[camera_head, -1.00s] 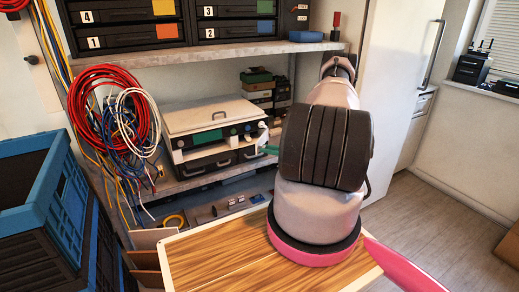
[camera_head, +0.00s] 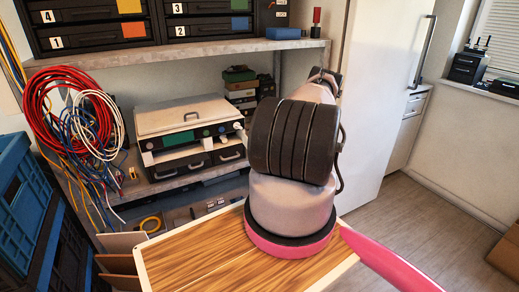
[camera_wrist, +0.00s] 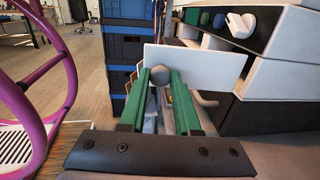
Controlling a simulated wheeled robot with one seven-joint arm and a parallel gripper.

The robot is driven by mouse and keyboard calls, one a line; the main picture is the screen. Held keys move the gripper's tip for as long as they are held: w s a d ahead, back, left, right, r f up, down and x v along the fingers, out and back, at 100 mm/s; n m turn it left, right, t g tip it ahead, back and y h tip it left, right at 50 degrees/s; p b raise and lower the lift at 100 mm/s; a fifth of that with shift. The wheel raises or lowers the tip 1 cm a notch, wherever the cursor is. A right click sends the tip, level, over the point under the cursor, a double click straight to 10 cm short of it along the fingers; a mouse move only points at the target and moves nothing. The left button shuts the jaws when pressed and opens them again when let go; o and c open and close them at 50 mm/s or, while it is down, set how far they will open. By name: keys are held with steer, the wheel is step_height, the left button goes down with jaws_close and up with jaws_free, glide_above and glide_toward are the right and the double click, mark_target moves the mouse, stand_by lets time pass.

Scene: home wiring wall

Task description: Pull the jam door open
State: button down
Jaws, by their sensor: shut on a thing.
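The machine (camera_head: 190,122) with a pale lid sits on the middle shelf in the head view. Its dark front with round buttons (camera_wrist: 220,20) fills the upper right of the wrist view. A flat white panel, which looks like the jam door (camera_wrist: 218,66), extends left from beside the machine. How far it stands open is unclear. A round grey knob (camera_wrist: 160,76) lies in front of the panel. The green fingers of my gripper (camera_wrist: 162,80) are shut on the knob. In the head view my arm hides the gripper and the door.
Red, blue and white cable coils (camera_head: 85,115) hang left of the machine. A blue crate (camera_head: 25,215) stands at the left. A wooden board (camera_head: 195,265) lies in front. Numbered drawers (camera_head: 90,28) are above.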

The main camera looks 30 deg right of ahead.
steer(key=shift+d+g, duration=0.2)
steer(key=shift+g, duration=0.1)
steer(key=c, duration=0.6)
jaws_free()
steer(key=d, duration=0.3)
steer(key=s+d, duration=0.1)
steer(key=d, duration=0.6)
steer(key=shift+s+d, duration=0.3)
steer(key=shift+d, duration=0.05)
